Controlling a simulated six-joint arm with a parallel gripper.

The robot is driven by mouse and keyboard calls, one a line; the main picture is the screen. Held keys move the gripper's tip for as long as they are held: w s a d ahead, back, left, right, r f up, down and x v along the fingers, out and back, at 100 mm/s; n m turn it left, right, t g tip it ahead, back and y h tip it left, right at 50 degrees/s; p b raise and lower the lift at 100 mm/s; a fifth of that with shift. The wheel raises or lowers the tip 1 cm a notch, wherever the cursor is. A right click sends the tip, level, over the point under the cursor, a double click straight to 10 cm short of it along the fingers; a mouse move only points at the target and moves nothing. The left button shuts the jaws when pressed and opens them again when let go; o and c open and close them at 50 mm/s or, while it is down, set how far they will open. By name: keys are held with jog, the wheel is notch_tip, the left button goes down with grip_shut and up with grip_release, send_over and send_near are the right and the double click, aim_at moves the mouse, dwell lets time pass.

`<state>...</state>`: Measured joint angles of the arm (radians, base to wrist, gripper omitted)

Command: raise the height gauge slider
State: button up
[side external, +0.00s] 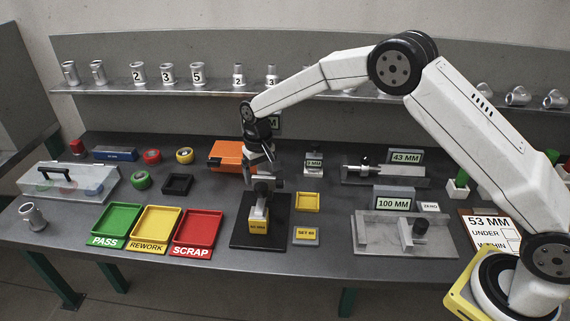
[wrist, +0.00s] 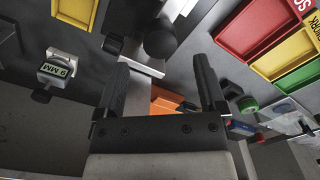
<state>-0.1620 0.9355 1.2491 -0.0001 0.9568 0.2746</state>
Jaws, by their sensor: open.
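The height gauge appears to be the upright on the black base plate (side external: 277,231), with a yellow block (side external: 258,227) at its front. My gripper (side external: 261,172) is above this plate, pointing down, and hides part of the upright. In the wrist view my open gripper (wrist: 162,62) has one finger on each side of a pale metal bar. A round black knob (wrist: 160,44) on the slider shows just beyond the fingertips, nearer the right finger. The fingers look empty; I cannot tell whether either touches the slider.
Green (side external: 117,221), yellow (side external: 157,225) and red (side external: 199,229) trays lie left of the plate. An orange block (side external: 228,155) stands close behind my gripper. A small yellow tray (side external: 307,202) and a grey fixture (side external: 378,234) are to the right.

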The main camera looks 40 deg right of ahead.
aim_at(261, 186)
jog(key=shift+f, duration=2.55)
grip_shut()
